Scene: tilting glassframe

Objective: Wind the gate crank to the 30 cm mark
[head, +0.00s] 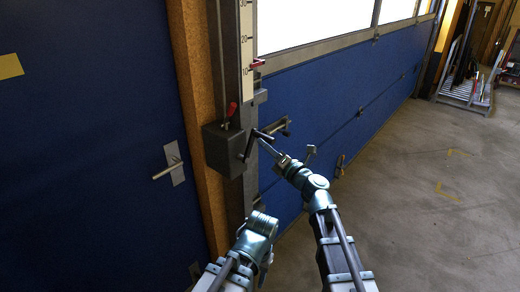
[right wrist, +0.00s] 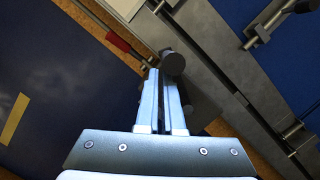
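The gate crank is a dark gearbox (head: 224,150) on the post, with a black crank arm (head: 249,145) and handle. In the right wrist view the round end of the crank handle (right wrist: 173,63) sits at my fingertips. My right gripper (head: 264,145) is at the handle; its fingers (right wrist: 160,78) look close together, but whether they clamp the handle is unclear. A white scale (head: 248,35) marked 10, 20 and 30 runs up the post. Its red pointer (head: 257,64) is just above the 10. My left gripper (head: 264,221) is low, apart from the crank; its fingers are not clear.
A red-handled lever (head: 232,109) stands on top of the gearbox. A dark blue door with a metal handle (head: 170,165) is on the left. The blue gate (head: 345,95) stretches back to the right. A rack (head: 468,82) stands far right.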

